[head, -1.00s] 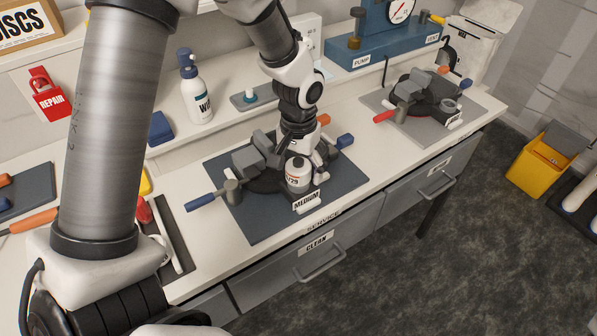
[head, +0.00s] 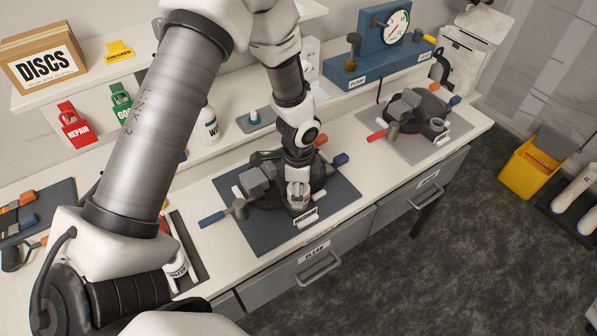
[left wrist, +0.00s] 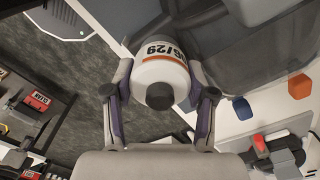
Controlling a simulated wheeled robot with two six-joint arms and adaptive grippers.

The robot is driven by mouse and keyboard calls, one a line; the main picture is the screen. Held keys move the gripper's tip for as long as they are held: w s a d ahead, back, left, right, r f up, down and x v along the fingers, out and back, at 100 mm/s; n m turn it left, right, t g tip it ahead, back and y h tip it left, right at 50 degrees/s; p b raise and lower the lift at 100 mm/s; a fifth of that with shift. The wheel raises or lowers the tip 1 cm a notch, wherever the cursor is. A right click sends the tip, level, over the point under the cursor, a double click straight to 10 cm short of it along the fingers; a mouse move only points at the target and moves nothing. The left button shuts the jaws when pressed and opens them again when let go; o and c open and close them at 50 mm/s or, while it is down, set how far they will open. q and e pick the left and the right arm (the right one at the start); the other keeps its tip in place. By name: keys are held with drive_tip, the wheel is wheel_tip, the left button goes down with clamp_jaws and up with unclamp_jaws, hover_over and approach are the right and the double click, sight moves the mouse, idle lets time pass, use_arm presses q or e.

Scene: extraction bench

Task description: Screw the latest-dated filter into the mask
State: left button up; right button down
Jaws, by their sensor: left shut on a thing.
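My left gripper (head: 298,190) points down at the front of the dark mask assembly (head: 262,182) on the blue-grey mat. It is shut on a white filter with an orange band, which shows clearly in the left wrist view (left wrist: 160,70). Its date ends in "/29"; the first digits are partly cut off by its curve. The filter sits between both fingers, its dark round end toward the wrist camera. In the head view the fingers largely cover it, so I cannot tell whether it touches the mask's port. A "MEDIUM" label (head: 305,215) is just in front. My right gripper is not in view.
A second mask assembly (head: 415,112) stands on a grey mat to the right. A blue pump unit with a gauge (head: 375,58) stands behind it. A white bottle (head: 208,125) is on the back ledge. Drawers (head: 318,262) front the bench; a yellow bin (head: 530,165) stands right.

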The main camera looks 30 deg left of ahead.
use_arm(q)
drive_tip(key=m+p, duration=0.2)
drive_tip(key=r+m+p, duration=0.1)
drive_tip(key=m, duration=0.2)
drive_tip(key=shift+s+p, duration=0.1)
drive_tip(key=shift+p, duration=0.3)
drive_tip(key=shift+f+m+b, duration=0.55)
drive_tip(key=shift+f+m, duration=0.1)
drive_tip(key=shift+m, duration=0.55)
drive_tip(key=m, duration=0.6)
drive_tip(key=shift+m, duration=0.4)
drive_tip(key=o, duration=1.3)
drive_tip(key=shift+o, duration=0.2)
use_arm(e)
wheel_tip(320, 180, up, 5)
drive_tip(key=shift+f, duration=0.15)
